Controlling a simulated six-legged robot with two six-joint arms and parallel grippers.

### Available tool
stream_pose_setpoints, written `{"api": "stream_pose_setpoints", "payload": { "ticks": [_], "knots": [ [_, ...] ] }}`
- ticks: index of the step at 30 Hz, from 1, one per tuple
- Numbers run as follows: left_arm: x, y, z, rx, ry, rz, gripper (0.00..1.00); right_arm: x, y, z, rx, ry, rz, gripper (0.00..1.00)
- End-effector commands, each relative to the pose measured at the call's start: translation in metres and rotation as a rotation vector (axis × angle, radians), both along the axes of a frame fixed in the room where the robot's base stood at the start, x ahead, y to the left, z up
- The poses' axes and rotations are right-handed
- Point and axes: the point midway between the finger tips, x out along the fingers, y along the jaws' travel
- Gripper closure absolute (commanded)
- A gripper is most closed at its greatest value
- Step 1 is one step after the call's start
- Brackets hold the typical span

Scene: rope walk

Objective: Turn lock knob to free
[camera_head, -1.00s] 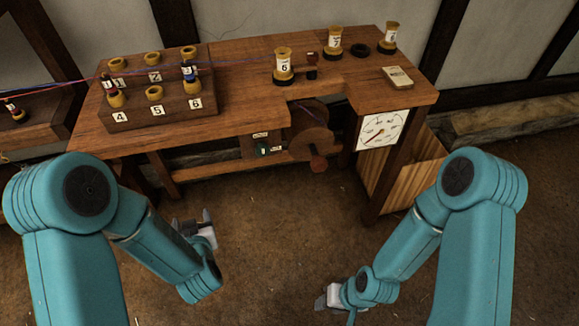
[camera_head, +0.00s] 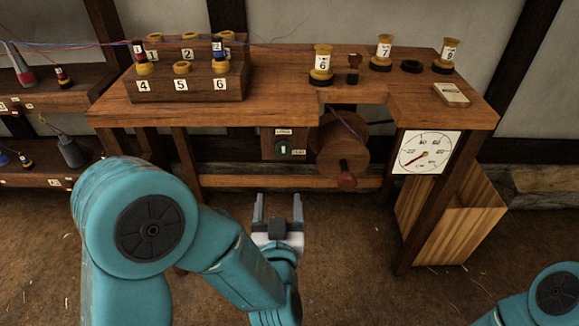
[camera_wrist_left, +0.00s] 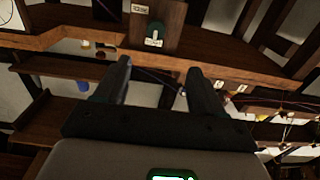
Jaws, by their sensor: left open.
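The lock knob (camera_head: 284,149) is a small dark green round knob with a pale bar, on a wooden panel under the bench top. Small labels sit above it and to its right. In the left wrist view the knob (camera_wrist_left: 154,40) shows beyond the fingers, near the top. My left gripper (camera_head: 278,205) is open and empty, below and in front of the knob, apart from it. Its two fingers (camera_wrist_left: 158,80) also show in the left wrist view. My right gripper is out of view; only a piece of that arm shows at the lower right.
A wooden reel with a crank handle (camera_head: 347,178) hangs just right of the knob. A dial (camera_head: 425,152) is on the bench's right front, by a wooden bin (camera_head: 450,215). A numbered spool rack (camera_head: 190,84) stands on the bench (camera_head: 280,80). A low rail (camera_head: 240,182) runs beneath.

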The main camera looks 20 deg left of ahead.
Motion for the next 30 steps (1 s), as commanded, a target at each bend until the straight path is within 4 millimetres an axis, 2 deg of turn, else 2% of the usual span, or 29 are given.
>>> {"api": "stream_pose_setpoints", "payload": {
  "ticks": [1,4,7,21,25,30],
  "knots": [
    [0.0,-0.003,-0.004,0.0,-0.003,-0.008,0.31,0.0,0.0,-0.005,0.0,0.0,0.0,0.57],
    [0.005,-0.004,-0.003,-0.002,-0.005,-0.013,0.31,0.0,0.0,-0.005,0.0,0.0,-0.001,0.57],
    [0.018,0.0,-0.002,-0.002,-0.006,-0.011,0.31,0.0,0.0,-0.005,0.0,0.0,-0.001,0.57],
    [0.122,0.025,-0.003,-0.001,-0.005,-0.015,0.31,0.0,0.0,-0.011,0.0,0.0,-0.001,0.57],
    [0.141,0.03,-0.003,-0.001,-0.004,-0.017,0.31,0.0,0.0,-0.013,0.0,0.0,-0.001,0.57],
    [0.154,0.033,-0.003,0.0,-0.003,-0.018,0.31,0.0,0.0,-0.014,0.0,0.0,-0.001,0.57]
  ]
}}
